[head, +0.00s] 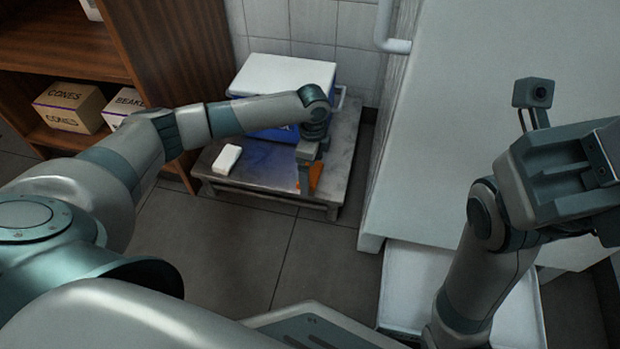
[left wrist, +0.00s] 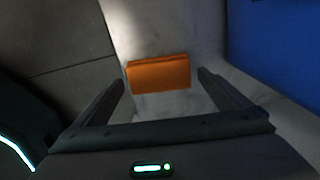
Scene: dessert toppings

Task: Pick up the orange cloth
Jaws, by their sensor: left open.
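The orange cloth (head: 316,174) lies on the low metal table (head: 345,150), near its front right corner. In the head view my left gripper (head: 308,178) is over it and partly hides it. In the left wrist view the cloth (left wrist: 160,74) is a folded orange rectangle, between and just beyond the fingertips of my left gripper (left wrist: 162,80). That gripper is open, with nothing held. My right gripper (head: 590,170) is raised at the right of the head view, far from the cloth; its fingers do not show clearly.
A blue cooler with a white lid (head: 285,75) stands behind the cloth; its blue side also shows in the left wrist view (left wrist: 275,45). A white block (head: 227,159) lies on the table's left. A wooden shelf (head: 130,45) holds boxes. A white counter (head: 450,120) stands right.

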